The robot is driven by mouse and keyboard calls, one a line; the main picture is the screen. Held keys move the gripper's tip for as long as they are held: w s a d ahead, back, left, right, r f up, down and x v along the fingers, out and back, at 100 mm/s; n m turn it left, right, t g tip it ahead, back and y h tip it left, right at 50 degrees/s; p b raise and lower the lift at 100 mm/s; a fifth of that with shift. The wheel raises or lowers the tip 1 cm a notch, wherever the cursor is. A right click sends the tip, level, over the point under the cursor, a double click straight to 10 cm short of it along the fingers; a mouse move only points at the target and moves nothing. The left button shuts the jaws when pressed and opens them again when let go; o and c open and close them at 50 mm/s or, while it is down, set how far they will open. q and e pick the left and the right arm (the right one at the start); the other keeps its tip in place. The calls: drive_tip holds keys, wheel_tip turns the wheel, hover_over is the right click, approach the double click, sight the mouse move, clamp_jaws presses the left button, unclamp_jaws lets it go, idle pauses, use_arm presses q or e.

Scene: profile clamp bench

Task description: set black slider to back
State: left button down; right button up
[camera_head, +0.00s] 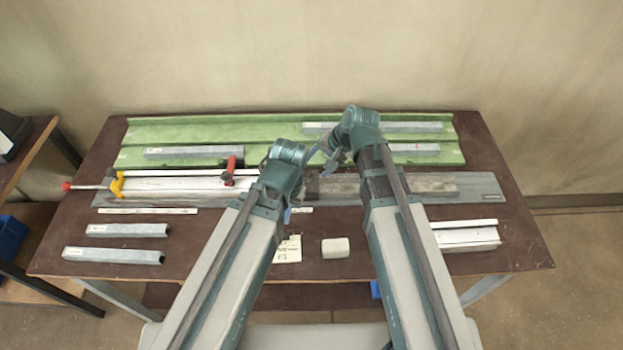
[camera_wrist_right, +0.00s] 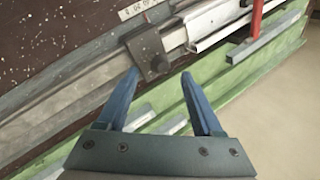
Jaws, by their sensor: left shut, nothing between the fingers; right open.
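The black slider (camera_wrist_right: 148,52) is a dark block with a round knob, sitting across the grey rail in the right wrist view. In the head view a dark part of it (camera_head: 311,187) shows between my two arms, mostly hidden. My right gripper (camera_head: 322,163) is open and empty near the slider, on its far side. In the right wrist view its two blue fingers (camera_wrist_right: 158,76) point at the slider, which lies just beyond and between the tips; contact cannot be told. My left gripper (camera_head: 287,214) is shut and empty, in front of the rail, fingers pointing down.
A red lever (camera_head: 230,172) and a yellow clamp part (camera_head: 117,186) stand on the rail's left. A green tray (camera_head: 210,130) with grey profiles lies behind. Profiles (camera_head: 115,256), a white cylinder (camera_head: 335,248) and a white channel (camera_head: 467,237) lie in front.

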sight(311, 172)
use_arm(q)
drive_tip(key=shift+f+b, duration=1.55)
drive_tip(key=shift+f, duration=0.55)
use_arm(e)
drive_tip(key=shift+x, duration=2.35)
drive_tip(key=shift+c, duration=0.3)
clamp_jaws()
